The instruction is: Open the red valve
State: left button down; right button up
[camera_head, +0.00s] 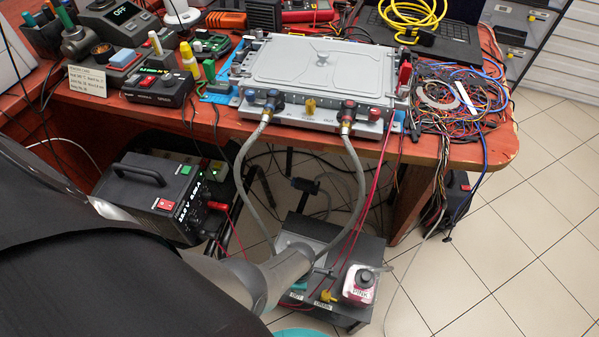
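A silver flat unit (318,70) sits on the red-brown bench with two grey hoses hanging from its front. At its right front fitting is a small valve with a red part (349,104), joined to the right hose (356,165). A dark blue fitting (272,97) holds the left hose, and a yellow one (310,105) sits between them. Whether the red valve is open or shut is too small to tell. My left arm reaches in from the left, low and well below the fittings. Its wrist hides most of the gripper, so the fingers are unclear. My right gripper is not in view.
Below the bench is a grey box (365,255) with OUT and DRAIN labels and a white-and-pink bottle (359,285). A black power supply (160,195) stands at left. Tangled wires (455,95) cover the bench's right end. Tiled floor is clear at right.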

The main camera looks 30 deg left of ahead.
pick_arm(q)
jog(key=shift+s+a, duration=0.15)
jog(key=c, duration=0.9)
grip_release()
jog(key=o, duration=0.3)
jog(key=shift+w, duration=0.2)
